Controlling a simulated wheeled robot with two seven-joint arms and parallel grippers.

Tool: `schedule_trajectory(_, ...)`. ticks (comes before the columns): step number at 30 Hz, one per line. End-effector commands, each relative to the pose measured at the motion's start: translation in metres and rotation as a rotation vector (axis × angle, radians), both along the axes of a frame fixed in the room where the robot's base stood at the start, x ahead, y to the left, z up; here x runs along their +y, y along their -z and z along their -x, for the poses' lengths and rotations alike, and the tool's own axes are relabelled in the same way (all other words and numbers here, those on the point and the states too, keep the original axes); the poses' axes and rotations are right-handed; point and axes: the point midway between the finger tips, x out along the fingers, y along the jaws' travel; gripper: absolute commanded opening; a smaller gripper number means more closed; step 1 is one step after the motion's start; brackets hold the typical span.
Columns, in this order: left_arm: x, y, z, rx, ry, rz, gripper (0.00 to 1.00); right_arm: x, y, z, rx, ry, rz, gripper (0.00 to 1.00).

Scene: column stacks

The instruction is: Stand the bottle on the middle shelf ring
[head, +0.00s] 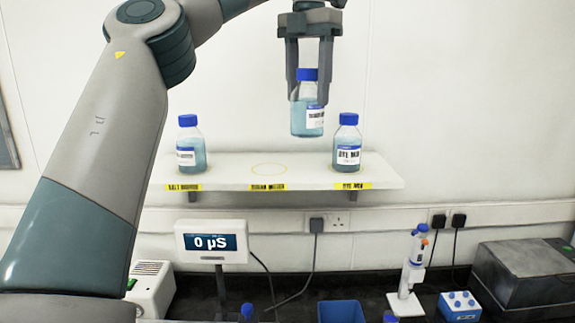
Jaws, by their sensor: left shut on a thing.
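A clear bottle (307,118) with blue liquid, a blue cap and a white label hangs upright in my left gripper (307,84). The gripper comes down from above and is shut on the bottle near its cap and neck. The bottle is above the white shelf (230,178), apart from it. The middle shelf ring (269,169) is a thin yellow outline on the shelf top. It is empty, and in the picture it lies lower and a little left of the held bottle. My right gripper is not in view.
A similar bottle (191,145) stands at the shelf's left and another (347,144) at its right. Yellow labels run along the shelf edge. Below are a display reading 0 µS (211,242), a blue bin (341,311), a pipette stand (409,272) and a grey box (525,275).

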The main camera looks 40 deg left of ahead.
Motion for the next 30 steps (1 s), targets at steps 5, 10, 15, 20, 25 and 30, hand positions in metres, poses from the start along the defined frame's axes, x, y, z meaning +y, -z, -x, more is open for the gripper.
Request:
schedule_trajectory(5, 0.000, -0.002, 0.000, -0.002, 0.000, 0.001, 0.18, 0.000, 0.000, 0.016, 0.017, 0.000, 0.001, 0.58)
schedule_trajectory(10, 0.000, -0.001, 0.000, -0.002, 0.001, 0.001, 0.18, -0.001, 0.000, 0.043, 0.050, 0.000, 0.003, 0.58)
schedule_trajectory(15, 0.002, 0.000, 0.000, -0.002, 0.000, 0.001, 0.18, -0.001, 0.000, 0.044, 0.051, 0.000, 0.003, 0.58)
schedule_trajectory(20, 0.015, 0.009, -0.001, 0.000, 0.000, 0.003, 0.18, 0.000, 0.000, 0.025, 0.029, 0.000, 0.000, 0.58)
schedule_trajectory(25, 0.041, 0.024, -0.004, 0.000, -0.001, 0.004, 0.18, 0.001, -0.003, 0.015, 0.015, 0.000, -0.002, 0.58)
schedule_trajectory(30, 0.073, 0.043, -0.007, 0.000, -0.001, 0.003, 0.18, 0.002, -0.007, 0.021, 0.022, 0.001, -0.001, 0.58)
